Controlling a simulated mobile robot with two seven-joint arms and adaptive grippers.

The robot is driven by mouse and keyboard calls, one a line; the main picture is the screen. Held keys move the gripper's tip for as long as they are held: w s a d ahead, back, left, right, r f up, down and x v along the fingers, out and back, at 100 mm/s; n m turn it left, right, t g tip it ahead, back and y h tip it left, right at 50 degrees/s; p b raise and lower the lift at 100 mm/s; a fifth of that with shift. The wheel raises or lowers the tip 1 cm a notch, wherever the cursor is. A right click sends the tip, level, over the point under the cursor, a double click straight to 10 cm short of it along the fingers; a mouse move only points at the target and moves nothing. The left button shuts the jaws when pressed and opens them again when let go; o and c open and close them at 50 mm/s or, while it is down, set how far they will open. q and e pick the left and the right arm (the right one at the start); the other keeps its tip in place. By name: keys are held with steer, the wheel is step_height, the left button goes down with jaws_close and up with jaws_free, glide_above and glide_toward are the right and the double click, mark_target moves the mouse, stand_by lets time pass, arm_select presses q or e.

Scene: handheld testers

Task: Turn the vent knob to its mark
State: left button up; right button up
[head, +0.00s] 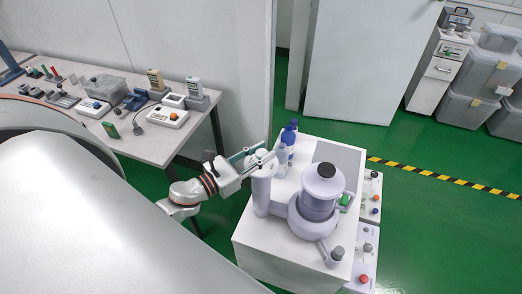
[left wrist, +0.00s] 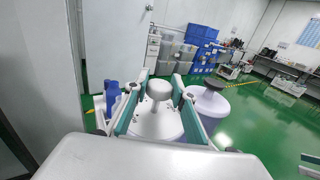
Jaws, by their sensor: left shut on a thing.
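The vent knob (left wrist: 159,89) is a pale grey rounded cap on top of a white cylindrical column (head: 262,190) at the left of the white bench. My left gripper (head: 258,155) reaches in from the left at the column's top. In the left wrist view its two teal-lined fingers (left wrist: 160,92) stand on either side of the knob, shut on it. Below the knob the column's round white top (left wrist: 157,122) shows a few small dark spots. I cannot make out which is the mark, nor the knob's pointing direction. My right gripper is in neither view.
Blue-capped bottles (head: 288,140) stand close behind the column. A large pale vessel with a dark cap (head: 318,190) stands right of it. A grey table (head: 150,145) with several testers is at the left. Green floor (head: 440,230) is open at the right.

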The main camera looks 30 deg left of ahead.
arm_select(q)
steer(key=n+y, duration=0.2)
steer(key=y, duration=0.1)
steer(key=shift+d+t, duration=0.1)
steer(key=shift+t, duration=0.2)
steer(key=n+y+b, duration=0.1)
steer(key=y, duration=0.2)
steer(key=shift+n, duration=0.4)
steer(key=n+y+b, duration=0.1)
steer(key=y, duration=0.1)
steer(key=shift+f+n+y+b, duration=0.1)
steer(key=shift+n+y+b, duration=0.2)
steer(key=shift+n+y, duration=0.1)
steer(key=shift+n+y+b, duration=0.45)
steer(key=shift+n+y, duration=0.15)
steer(key=shift+y, duration=0.3)
steer(key=shift+r, duration=0.2)
